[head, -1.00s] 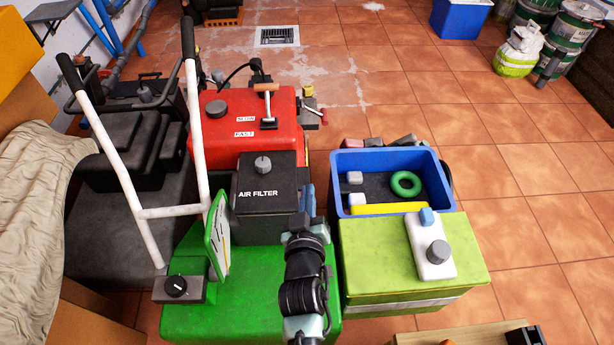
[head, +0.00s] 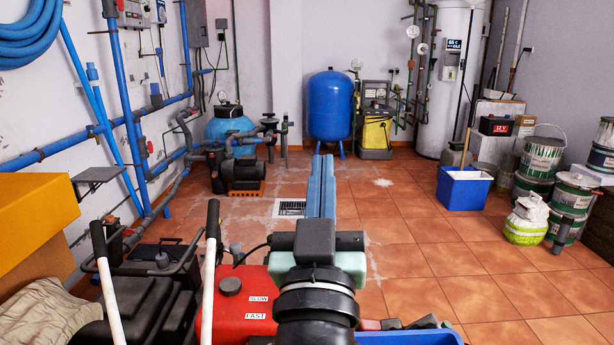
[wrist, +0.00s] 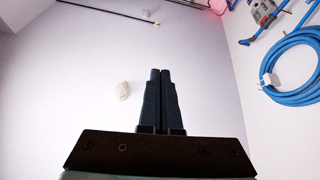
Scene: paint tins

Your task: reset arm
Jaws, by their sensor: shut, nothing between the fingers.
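My gripper (head: 322,188) is raised in front of the head camera, its blue fingers pointing up and together with nothing between them. In the wrist view my gripper (wrist: 159,78) shows as two dark fingers side by side against a pale wall or ceiling. My arm rises from the bottom centre of the head view. It hides part of the red machine (head: 238,312) behind it.
White handles (head: 209,275) stand left of my arm. A blue crate (head: 410,338) edge shows at the bottom right. Farther off are a blue bucket (head: 463,188), paint tins (head: 541,158), a blue tank (head: 330,105) and a floor drain (head: 290,208).

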